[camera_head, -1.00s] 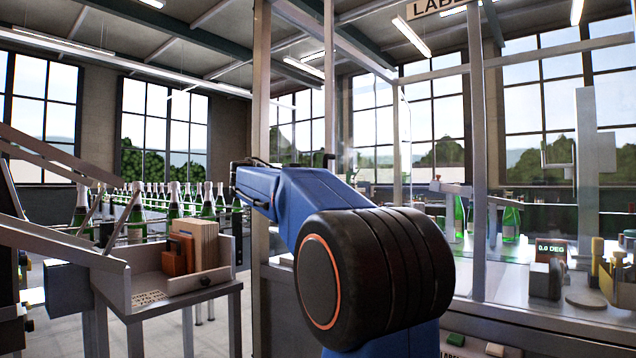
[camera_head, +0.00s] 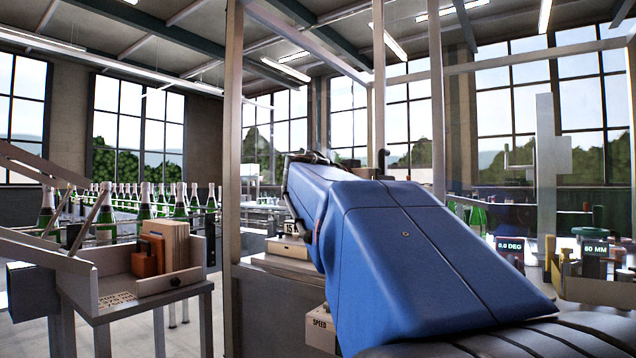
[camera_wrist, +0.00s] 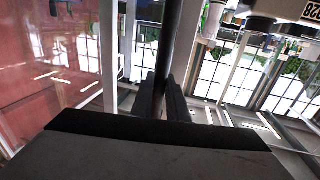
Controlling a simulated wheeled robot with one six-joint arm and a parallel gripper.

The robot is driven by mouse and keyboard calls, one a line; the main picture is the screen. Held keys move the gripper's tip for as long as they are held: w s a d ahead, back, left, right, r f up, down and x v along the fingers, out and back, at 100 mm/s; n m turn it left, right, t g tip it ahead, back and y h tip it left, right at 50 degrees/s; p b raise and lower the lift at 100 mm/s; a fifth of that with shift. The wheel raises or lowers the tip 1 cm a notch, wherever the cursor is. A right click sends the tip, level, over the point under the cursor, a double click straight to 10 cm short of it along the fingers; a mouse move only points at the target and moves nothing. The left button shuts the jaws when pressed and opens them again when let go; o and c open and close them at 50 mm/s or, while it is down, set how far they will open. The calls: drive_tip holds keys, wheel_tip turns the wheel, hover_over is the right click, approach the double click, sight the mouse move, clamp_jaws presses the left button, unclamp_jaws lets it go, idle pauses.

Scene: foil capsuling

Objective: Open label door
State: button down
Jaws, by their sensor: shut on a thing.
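My gripper (camera_wrist: 162,103) is shut on a dark upright bar, the door handle (camera_wrist: 176,40), in the wrist view. The bar runs up between its two black fingers. In the head view my blue arm hides the gripper. A short dark piece that looks like the handle's upper end (camera_head: 383,160) shows just above the arm. It is beside a pale upright that looks like the label door's edge (camera_head: 378,85). This upright stands between two frame posts, nearer the right one. How far the door stands open is hard to tell.
The left frame post (camera_head: 233,120) and right frame post (camera_head: 437,100) flank my arm. A small side table with a tray (camera_head: 125,283) stands at left, with green bottles (camera_head: 143,205) behind it. Displays and fittings (camera_head: 593,250) stand at right. Open floor shows at lower left.

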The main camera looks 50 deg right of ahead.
sight(410, 180)
drive_tip(key=shift+s+d, duration=0.2)
drive_tip(key=shift+s, duration=2.45)
drive_tip(key=c, duration=1.7)
unclamp_jaws()
drive_tip(key=shift+c, duration=0.2)
drive_tip(key=shift+a, duration=0.1)
drive_tip(key=w+a, duration=0.2)
drive_tip(key=a, duration=1.5)
